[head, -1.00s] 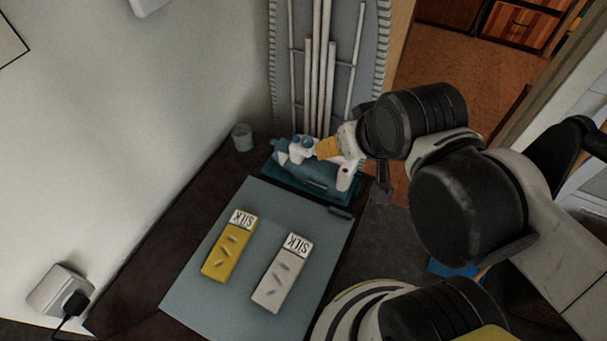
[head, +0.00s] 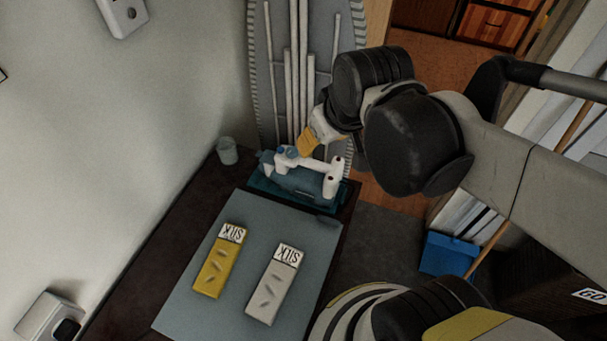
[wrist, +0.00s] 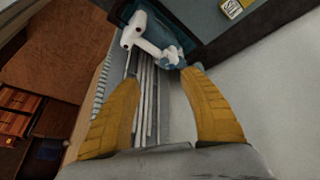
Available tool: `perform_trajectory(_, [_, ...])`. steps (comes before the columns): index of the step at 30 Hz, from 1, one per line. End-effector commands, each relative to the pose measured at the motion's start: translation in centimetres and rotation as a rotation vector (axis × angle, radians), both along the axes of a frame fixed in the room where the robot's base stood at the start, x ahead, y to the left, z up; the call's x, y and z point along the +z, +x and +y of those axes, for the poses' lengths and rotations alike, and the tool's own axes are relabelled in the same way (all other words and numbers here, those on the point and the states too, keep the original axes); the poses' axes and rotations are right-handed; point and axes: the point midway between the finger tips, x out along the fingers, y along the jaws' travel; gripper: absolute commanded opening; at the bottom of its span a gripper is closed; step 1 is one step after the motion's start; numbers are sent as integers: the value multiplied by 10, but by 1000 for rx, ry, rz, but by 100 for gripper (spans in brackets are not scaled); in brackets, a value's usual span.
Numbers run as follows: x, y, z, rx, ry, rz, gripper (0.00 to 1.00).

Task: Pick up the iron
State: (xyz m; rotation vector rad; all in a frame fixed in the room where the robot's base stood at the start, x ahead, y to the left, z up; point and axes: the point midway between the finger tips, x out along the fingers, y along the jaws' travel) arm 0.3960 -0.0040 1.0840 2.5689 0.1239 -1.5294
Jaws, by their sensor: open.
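The iron (head: 305,178) is teal-blue with a white handle. It stands on a dark teal tray (head: 262,190) at the far end of the counter. In the wrist view the iron (wrist: 150,40) is at the top, beyond the fingertips, with its white handle toward me. My gripper (head: 306,146) is just behind and above the iron in the head view. In the wrist view my gripper (wrist: 160,78) shows two yellow fingers spread apart with nothing between them. I cannot tell whether a fingertip touches the iron.
A grey mat (head: 190,312) on the dark counter holds a yellow SILK box (head: 216,265) and a white SILK box (head: 268,290). A small cup (head: 228,150) stands by the wall, left of the iron. An ironing board (head: 270,60) leans behind. A blue dustpan (head: 448,255) is at right.

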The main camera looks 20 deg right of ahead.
Motion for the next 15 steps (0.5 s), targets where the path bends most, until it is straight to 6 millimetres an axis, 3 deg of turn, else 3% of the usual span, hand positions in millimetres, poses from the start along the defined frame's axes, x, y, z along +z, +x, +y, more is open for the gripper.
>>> perform_trajectory(2, [2,21,-2,61,-33,54,51])
perform_trajectory(8, [-19,65,-9,239,-105,195,51])
perform_trajectory(15, [-69,111,-17,460,-152,356,51])
